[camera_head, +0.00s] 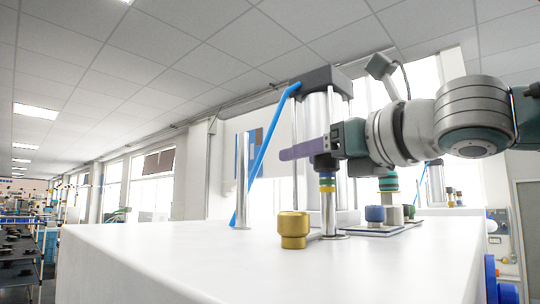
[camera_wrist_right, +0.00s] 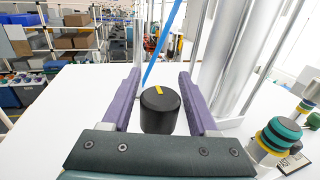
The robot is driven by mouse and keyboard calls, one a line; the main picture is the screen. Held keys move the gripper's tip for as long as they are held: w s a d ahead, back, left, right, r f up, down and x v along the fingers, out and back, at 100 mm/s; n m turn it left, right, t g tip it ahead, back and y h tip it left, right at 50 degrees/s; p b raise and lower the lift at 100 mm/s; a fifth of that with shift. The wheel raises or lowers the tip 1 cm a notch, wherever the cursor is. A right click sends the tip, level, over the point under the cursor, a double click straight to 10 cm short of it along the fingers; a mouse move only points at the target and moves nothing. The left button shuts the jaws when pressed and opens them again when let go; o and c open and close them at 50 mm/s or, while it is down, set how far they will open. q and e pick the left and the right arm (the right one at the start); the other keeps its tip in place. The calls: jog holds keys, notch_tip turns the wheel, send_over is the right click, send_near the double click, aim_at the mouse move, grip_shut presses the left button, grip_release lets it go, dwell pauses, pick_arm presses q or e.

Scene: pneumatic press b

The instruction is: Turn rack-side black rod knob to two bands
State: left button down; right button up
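The black rod knob (camera_wrist_right: 160,110) stands upright between my right gripper's fingers in the right wrist view, with a yellow mark on its top. In the head view the dark knob (camera_head: 325,163) sits on a slim upright rod (camera_head: 329,215), with yellow and blue banding just below it; the exact band count is too small to tell. My right gripper (camera_wrist_right: 159,82), with purple fingers, is open around the knob, with a narrow gap on each side. The fingers also show in the head view (camera_head: 303,149), level with the knob's top. My left gripper is not in view.
A gold knob (camera_head: 293,229) stands just left of the rod on the white table (camera_head: 170,250). The press column with its dark top plate (camera_head: 322,79) is behind. A leaning blue bar (camera_head: 262,155) is left.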

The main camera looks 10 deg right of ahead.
grip_shut()
jog(key=shift+h, duration=0.3)
jog(key=m+h, duration=0.2)
jog(key=h, duration=0.2)
jog(key=d+m+h+b, duration=0.1)
jog(key=m+h, duration=0.2)
jog(key=h, duration=0.1)
jog(key=d+m+h, duration=0.1)
jog(key=m+h, duration=0.2)
jog(key=h, duration=0.1)
jog(key=shift+t+b, duration=0.3)
jog(key=shift+b, duration=0.05)
jog(key=m+g+h, duration=0.1)
jog(key=h, duration=0.1)
jog(key=m+g+h, duration=0.1)
jog(key=m+h, duration=0.1)
jog(key=shift+s+d, duration=0.15)
jog(key=shift+d, duration=0.25)
jog(key=shift+s+d+r+m+g+h+p, duration=0.1)
jog(key=shift+s+d+m+g+h+p, duration=0.1)
jog(key=shift+m+g+h, duration=0.75)
jog(key=shift+s+d+r+m+g+h+p, duration=0.15)
jog(key=shift+d+m+g+h+p, duration=0.1)
jog(key=shift+m+g+h, duration=0.7)
jog(key=shift+s+d+f+m+g+h+p, duration=0.1)
jog(key=shift+s+d+m+g+h+p, duration=0.1)
jog(key=shift+m+g+h, duration=0.75)
